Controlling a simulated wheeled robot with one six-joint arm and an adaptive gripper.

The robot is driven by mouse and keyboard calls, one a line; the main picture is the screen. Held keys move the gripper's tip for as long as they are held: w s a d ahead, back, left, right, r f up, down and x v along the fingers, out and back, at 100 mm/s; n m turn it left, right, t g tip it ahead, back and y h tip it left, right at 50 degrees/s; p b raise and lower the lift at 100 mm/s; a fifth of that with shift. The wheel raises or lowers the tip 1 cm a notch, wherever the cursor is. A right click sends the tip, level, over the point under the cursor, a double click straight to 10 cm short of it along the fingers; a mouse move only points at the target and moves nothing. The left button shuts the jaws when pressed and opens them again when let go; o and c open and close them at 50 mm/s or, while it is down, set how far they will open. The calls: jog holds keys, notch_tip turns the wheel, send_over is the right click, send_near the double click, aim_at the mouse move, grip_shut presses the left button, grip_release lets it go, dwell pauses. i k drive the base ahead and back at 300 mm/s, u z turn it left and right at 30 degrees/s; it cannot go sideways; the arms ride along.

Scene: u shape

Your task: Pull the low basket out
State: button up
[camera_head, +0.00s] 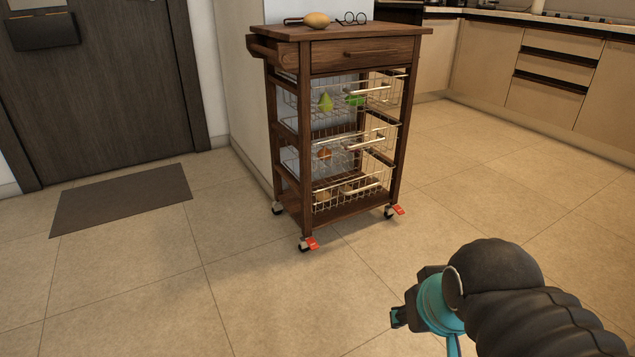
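A dark wooden kitchen cart (303,205) stands against the wall in the upper middle of the head view. It holds wire baskets stacked one above another. The low basket (350,194) is a wire basket just above the bottom shelf, with a light bar across its front. It sits inside the cart frame, and its contents are hard to make out. My gripper (397,317) is at the lower right, well apart from the cart and nearer to me. Only part of it shows beside my dark arm, and its fingers are not clear enough to tell open from shut.
The upper basket (385,95) holds a green pear (325,101); the middle basket (378,135) holds a round brownish thing (324,153). The cart has casters with red tabs (312,243). A grey mat (121,198) lies left. The tiled floor before the cart is clear.

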aim_at(377, 181)
jog(key=u, duration=0.15)
jog(key=i, duration=1.3)
jog(key=z, duration=0.45)
